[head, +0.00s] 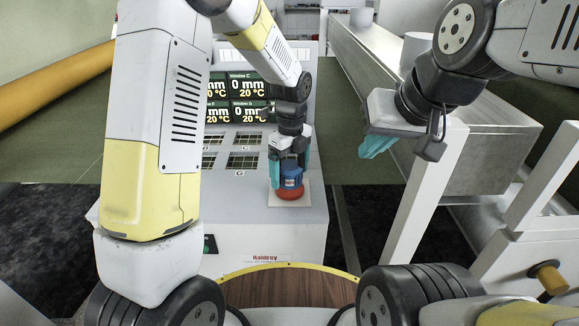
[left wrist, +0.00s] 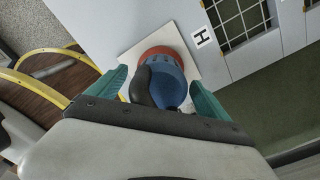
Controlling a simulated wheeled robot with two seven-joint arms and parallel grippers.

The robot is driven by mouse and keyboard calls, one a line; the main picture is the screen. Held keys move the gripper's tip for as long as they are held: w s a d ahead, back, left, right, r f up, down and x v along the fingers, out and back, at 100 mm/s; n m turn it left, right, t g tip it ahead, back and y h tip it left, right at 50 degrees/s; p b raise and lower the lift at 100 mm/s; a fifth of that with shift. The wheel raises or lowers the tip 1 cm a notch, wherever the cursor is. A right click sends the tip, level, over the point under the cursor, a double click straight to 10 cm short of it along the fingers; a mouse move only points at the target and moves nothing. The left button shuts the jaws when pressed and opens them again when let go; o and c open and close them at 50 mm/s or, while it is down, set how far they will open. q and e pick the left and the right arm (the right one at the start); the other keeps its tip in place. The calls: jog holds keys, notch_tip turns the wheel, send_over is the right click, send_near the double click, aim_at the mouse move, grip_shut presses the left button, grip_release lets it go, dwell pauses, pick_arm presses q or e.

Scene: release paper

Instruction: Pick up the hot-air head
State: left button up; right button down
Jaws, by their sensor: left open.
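The hot-air head (head: 291,180) is blue with a red base and stands on a pale square pad (head: 312,195) on the console's sloped top. It also shows in the left wrist view (left wrist: 168,82), with a dark part on its left side. My left gripper (head: 288,176) is over it with teal fingers open, one on each side of the blue body. In the left wrist view the fingers (left wrist: 155,90) show gaps to the head. My right gripper (head: 376,147) hangs at the right, away from the console; its teal fingers overlap in view, so its opening cannot be judged.
A metal machine frame (head: 480,155) stands at the right. A yellow roll (head: 55,90) lies at the far left. A wooden round surface (head: 285,288) is in front.

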pick_arm(q)
grip_shut()
jog(key=shift+r, duration=0.15)
